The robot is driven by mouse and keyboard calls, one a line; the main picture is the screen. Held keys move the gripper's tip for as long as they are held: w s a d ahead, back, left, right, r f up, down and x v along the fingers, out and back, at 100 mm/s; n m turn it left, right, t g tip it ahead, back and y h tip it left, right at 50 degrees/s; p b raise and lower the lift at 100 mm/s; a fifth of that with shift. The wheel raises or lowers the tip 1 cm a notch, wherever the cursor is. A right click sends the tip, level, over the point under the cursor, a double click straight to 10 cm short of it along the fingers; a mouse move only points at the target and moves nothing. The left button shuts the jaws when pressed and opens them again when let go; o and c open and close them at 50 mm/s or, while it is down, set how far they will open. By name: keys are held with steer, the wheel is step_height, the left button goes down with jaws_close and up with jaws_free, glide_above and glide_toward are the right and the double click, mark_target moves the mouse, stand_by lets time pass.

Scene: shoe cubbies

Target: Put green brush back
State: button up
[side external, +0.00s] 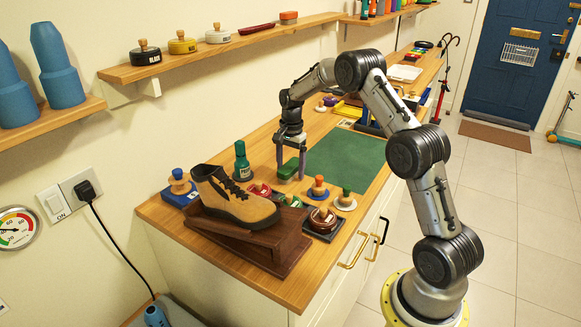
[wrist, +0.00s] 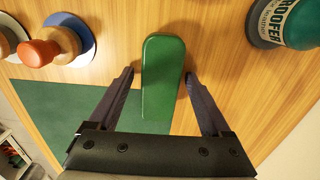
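The green brush (side external: 287,171) shows as a long, rounded green block near the left edge of the green mat; its bristles cannot be made out. In the wrist view the brush (wrist: 163,65) lies lengthwise between the two fingers. My gripper (side external: 291,172) points down over it. In the wrist view the gripper (wrist: 160,75) is open, with a finger on each side of the brush.
A tan boot (side external: 235,196) sits on a dark wooden stand (side external: 265,240). Several knobbed pieces, including an orange-topped one (side external: 318,187), are close by. The green mat (side external: 345,160) is bare. A wall shelf (side external: 215,48) holds tins.

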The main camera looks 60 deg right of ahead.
mark_target(291, 164)
steer(key=shift+r, duration=0.1)
step_height(291, 164, up, 12)
steer(key=s+a+r+n+t, duration=0.1)
steer(key=s+a+r+n, duration=0.35)
steer(key=a+r, duration=0.35)
steer(key=s+a+r+n+t, duration=0.2)
steer(key=s+a+r+n, duration=0.2)
steer(key=s+a, duration=0.4)
steer(key=s+a+f+n+t, duration=0.1)
steer(key=s+a+n, duration=0.3)
steer(key=s, duration=0.5)
steer(key=s+a+f+n+t, duration=0.1)
steer(key=s+a+f+n, duration=0.2)
steer(key=s, duration=0.6)
steer(key=shift+a+f+n+t, duration=0.3)
steer(key=shift+a+n, duration=0.25)
steer(key=shift+n, duration=0.7)
